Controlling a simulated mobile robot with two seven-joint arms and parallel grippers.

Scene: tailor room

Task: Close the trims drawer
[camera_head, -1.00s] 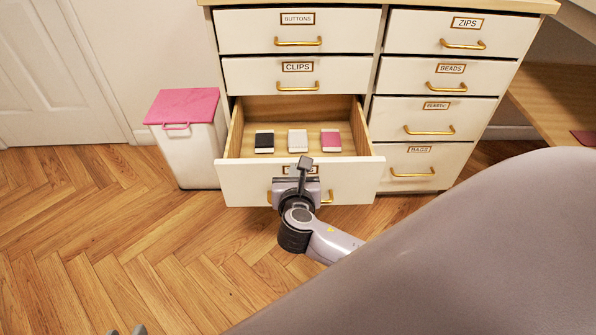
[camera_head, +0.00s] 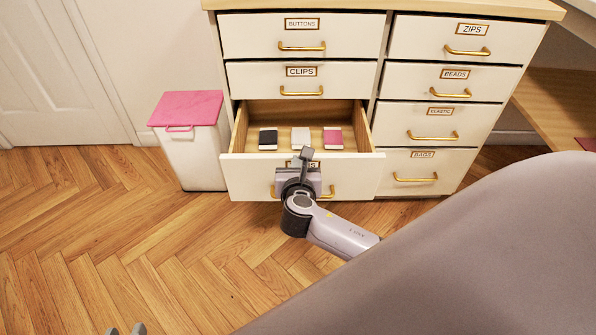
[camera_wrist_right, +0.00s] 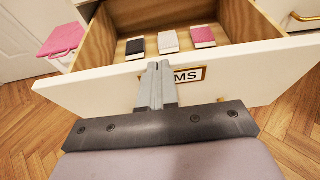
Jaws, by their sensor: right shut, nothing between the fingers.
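The trims drawer (camera_head: 245,178) is partly open in the left column of the cabinet, below the clips drawer. Its white front and part of its label, ending in "MS", also show in the right wrist view (camera_wrist_right: 110,88). Inside lie a black, a white and a pink card-like item. My right gripper (camera_head: 306,153) is shut and empty in front of the drawer. Its fingertips (camera_wrist_right: 158,68) overlap the label and seem to be against the front; exact contact is hard to tell. My left gripper (camera_head: 125,330) shows only small grey tips at the bottom edge.
The clips drawer (camera_head: 250,80) above and the bags drawer (camera_head: 455,165) to the right look closed. A white bin with a pink lid (camera_head: 187,107) stands left of the cabinet. The wooden floor (camera_head: 130,240) in front is clear. My own grey body fills the lower right.

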